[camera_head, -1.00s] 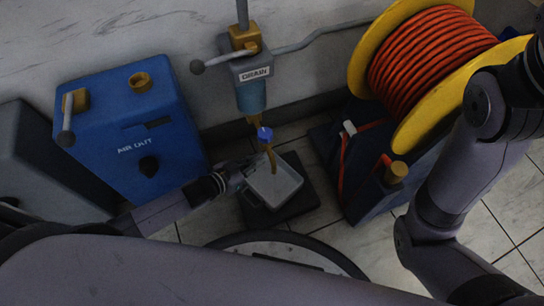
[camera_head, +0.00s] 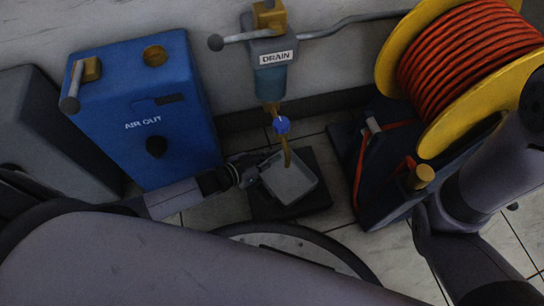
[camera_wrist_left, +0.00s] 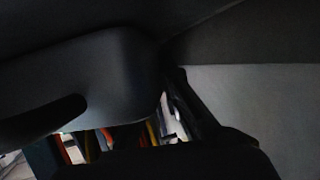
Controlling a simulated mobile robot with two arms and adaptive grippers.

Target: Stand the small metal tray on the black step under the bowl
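The small grey metal tray (camera_head: 292,184) is at the black step (camera_head: 316,203) on the floor, seen from above in the head view. I cannot tell whether its underside rests fully on the step. The teal bowl (camera_head: 270,83) hangs under the DRAIN unit, with a blue valve and thin brass spout over the tray. My left gripper (camera_head: 252,170) is at the tray's left rim, with a finger along its back left corner. Its grip is too dark and small to judge. The left wrist view is mostly dark surfaces. My right gripper is out of view.
A blue AIR OUT box (camera_head: 150,110) stands left of the step. A yellow reel (camera_head: 398,60) of orange hose on a dark stand is close on the right. A round dark-rimmed plate (camera_head: 290,240) lies in front. The wall is behind.

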